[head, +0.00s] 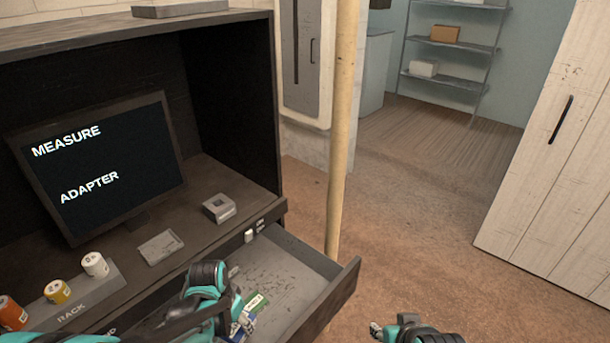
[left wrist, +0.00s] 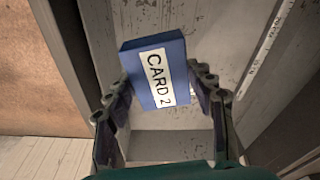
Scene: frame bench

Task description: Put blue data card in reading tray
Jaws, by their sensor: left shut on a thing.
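The blue data card (left wrist: 153,72), with a white label reading CARD 2, is between the fingers of my left gripper (left wrist: 162,108) in the left wrist view. The gripper is shut on it, and the card is tilted over the open drawer. In the head view my left arm hides most of the card. A shallow grey tray (head: 160,247) lies on the bench in front of the screen; I cannot read a label on it. My right gripper (head: 378,330) is at the bottom edge of the head view, away from the bench; its jaw state is unclear.
A grey block with a square opening (head: 218,209) stands right of the tray. A rack (head: 75,300) holds several labelled cylinders. A wooden pole (head: 342,120) stands behind the drawer.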

